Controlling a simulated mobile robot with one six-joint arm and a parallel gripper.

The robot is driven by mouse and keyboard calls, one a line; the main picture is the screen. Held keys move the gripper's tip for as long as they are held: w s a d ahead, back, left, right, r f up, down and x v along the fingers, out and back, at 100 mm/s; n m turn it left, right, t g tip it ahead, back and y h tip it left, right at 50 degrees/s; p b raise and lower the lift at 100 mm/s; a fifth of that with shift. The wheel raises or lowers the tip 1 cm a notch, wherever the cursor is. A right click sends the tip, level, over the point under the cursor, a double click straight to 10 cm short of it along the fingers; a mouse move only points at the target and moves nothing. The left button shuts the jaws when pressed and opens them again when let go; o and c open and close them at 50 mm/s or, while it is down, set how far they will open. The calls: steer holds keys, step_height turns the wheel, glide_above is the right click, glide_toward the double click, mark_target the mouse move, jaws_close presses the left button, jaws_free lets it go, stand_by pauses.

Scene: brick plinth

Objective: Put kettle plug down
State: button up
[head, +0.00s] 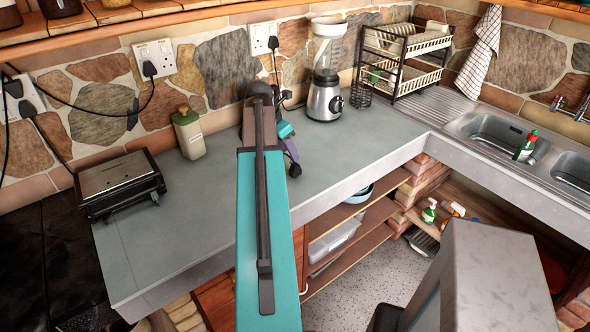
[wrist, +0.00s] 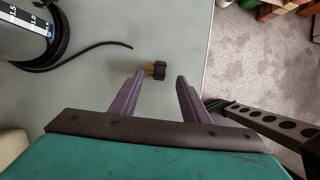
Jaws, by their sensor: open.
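The kettle plug (wrist: 157,70), a small black block with brass-coloured pins pointing left, shows on the grey counter in the wrist view. My gripper (wrist: 160,77) has its two purple fingers spread. The plug sits just beyond and between the fingertips, with a gap to each finger. A black cord (wrist: 85,52) curls on the counter to the left, beside what looks like the kettle (wrist: 25,25), cut off by the frame.
The blender (head: 324,95) stands right of my gripper, with a dish rack (head: 405,60) behind it. A bottle (head: 189,135) and a grill (head: 120,185) are on the left. Wall sockets (head: 154,60) line the back. The counter's front edge (head: 345,205) is close.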

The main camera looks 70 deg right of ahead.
mark_target(296, 164)
steer(key=shift+p+x, duration=0.35)
steer(key=shift+x, duration=1.35)
steer(key=shift+s+d, duration=0.1)
steer(key=shift+p+x, duration=1.25)
steer(key=shift+x, duration=1.3)
steer(key=shift+c, duration=0.4)
jaws_close()
